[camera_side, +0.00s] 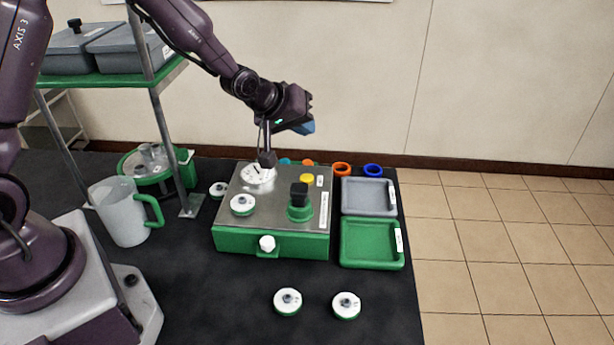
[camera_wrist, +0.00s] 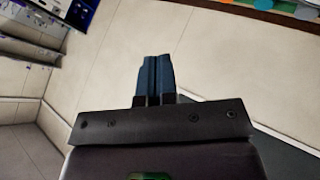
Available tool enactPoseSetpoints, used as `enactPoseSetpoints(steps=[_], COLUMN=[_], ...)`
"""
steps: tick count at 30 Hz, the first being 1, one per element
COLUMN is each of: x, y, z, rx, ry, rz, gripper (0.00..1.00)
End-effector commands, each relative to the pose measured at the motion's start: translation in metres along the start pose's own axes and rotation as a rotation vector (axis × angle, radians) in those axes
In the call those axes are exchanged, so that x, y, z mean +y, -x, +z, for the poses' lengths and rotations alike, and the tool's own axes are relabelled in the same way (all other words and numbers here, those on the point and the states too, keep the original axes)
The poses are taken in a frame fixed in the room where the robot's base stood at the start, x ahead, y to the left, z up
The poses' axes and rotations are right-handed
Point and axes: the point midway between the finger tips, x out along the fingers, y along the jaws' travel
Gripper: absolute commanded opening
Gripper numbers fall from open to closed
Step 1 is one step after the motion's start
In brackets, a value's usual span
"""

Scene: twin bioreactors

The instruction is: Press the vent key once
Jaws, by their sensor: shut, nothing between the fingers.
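The control box (camera_side: 275,215) has a steel top and green sides and stands on the dark table. On its top are a yellow round key (camera_side: 307,179), a black knob on a green base (camera_side: 299,195), a white round cap (camera_side: 242,204) and a white dial (camera_side: 258,174). The labels are too small to read, so I cannot tell for sure which is the vent key. My gripper (camera_side: 304,127) is above the back of the box, clear of it, tilted towards the wall. Its blue fingers are together and empty in the wrist view (camera_wrist: 153,77).
A dark upright piece (camera_side: 267,158) stands over the dial. A grey tray (camera_side: 368,197) and a green tray (camera_side: 371,244) lie right of the box. White caps (camera_side: 288,301) lie in front. A mug (camera_side: 121,211) and shelf post (camera_side: 172,150) stand left.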

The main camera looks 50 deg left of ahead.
Motion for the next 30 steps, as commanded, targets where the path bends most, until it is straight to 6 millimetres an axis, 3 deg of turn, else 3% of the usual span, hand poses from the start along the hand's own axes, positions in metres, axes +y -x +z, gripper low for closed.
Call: enactPoseSetpoints(steps=[18, 30], x=[-0.038, -0.044], y=[-0.052, -0.060], z=[0.038, 0.044], rx=[-0.002, -0.001], ry=[-0.001, -0.002], rz=[-0.002, -0.001], gripper=[0.00, 0.00])
